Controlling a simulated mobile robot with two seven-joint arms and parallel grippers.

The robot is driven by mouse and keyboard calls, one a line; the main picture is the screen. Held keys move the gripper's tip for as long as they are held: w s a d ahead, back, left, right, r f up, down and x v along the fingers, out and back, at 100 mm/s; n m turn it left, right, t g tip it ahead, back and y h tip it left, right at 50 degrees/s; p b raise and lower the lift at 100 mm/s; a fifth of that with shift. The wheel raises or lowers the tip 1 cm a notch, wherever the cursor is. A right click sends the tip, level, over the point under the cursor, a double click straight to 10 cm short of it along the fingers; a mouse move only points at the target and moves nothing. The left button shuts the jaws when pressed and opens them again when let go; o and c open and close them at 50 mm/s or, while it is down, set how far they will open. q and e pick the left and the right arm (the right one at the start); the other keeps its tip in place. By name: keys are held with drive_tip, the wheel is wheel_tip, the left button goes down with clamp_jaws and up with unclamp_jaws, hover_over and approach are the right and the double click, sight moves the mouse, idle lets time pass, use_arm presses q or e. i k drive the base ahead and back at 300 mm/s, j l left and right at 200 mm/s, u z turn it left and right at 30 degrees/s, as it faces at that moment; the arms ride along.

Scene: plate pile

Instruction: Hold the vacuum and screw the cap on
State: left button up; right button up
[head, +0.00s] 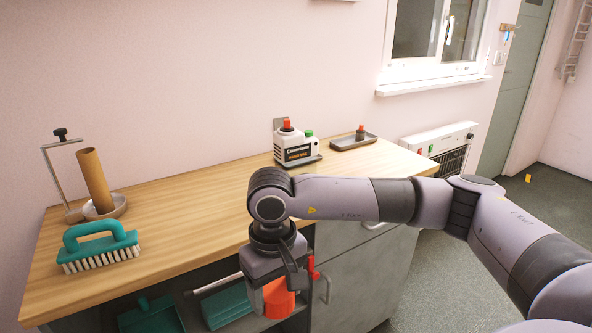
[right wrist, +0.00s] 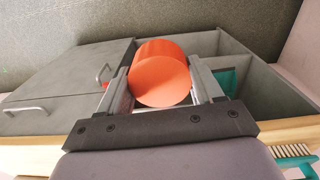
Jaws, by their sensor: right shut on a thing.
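A plain orange cylinder (right wrist: 158,80) is between the two fingers of my right gripper (right wrist: 162,88), which is shut on it. In the head view the orange cylinder (head: 278,298) hangs in front of the counter, below the level of its top. The frames do not show whether this cylinder is the cap. A white boxy machine with a dark label (head: 296,148), possibly the vacuum, stands at the back of the counter. It has a red knob and a green knob on top. My left gripper is not in view.
An open shelf with teal items lies below. The counter's middle is clear.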

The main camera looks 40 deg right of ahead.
sight(294, 153)
drive_tip(key=l, duration=0.55)
drive_tip(key=i+l, duration=0.15)
drive_tip(key=l, duration=0.35)
drive_tip(key=l+z, duration=0.1)
drive_tip(key=l, duration=0.45)
drive_tip(key=i+l, duration=0.15)
drive_tip(key=l, duration=0.35)
